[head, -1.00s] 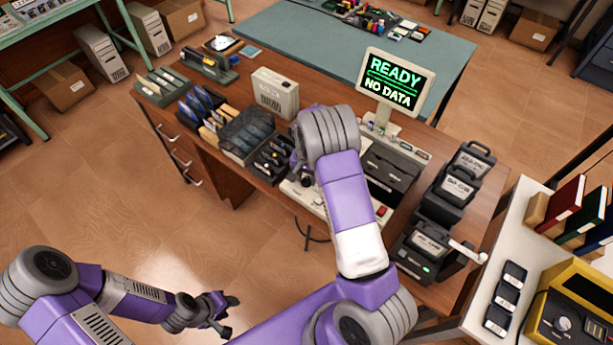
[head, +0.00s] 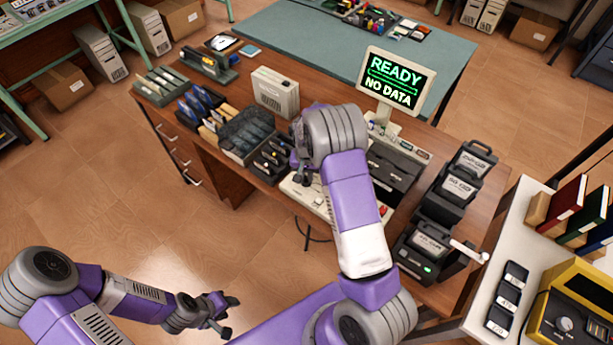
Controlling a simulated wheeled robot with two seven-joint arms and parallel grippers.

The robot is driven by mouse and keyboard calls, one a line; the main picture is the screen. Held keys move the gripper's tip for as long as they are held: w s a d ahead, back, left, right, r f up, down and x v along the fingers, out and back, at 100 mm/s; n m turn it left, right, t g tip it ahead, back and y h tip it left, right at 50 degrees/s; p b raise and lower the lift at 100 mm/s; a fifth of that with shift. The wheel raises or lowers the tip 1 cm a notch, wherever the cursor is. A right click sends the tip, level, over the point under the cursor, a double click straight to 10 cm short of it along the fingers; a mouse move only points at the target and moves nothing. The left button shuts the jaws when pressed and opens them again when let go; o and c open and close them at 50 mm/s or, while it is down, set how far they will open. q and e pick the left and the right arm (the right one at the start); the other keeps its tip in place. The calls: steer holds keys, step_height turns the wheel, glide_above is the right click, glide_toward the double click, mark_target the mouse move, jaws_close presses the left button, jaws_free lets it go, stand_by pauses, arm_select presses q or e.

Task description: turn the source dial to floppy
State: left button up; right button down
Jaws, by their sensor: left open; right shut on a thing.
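The pale control panel (head: 304,194) lies at the front edge of the wooden desk, partly covered by my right arm. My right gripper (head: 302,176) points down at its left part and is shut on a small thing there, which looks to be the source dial. The dial and its markings are hidden behind the fingers and wrist, so its setting cannot be read. My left gripper (head: 229,314) is open and empty, low over the floor, away from the desk.
Disk trays (head: 245,135) stand left of my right wrist, and a beige box (head: 275,92) behind them. Black drive units (head: 462,175) stand at the desk's right, one with a green light. A white side table (head: 490,290) is at the right.

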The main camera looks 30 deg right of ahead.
mark_target(306, 178)
steer(key=n+b, duration=0.1)
steer(key=n, duration=0.4)
steer(key=shift+n, duration=0.4)
stand_by(0.3)
steer(key=c, duration=1.1)
jaws_free()
steer(key=shift+r, duration=0.1)
step_height(306, 178, up, 8)
steer(key=shift+f+p, duration=0.25)
steer(key=shift+p, duration=0.05)
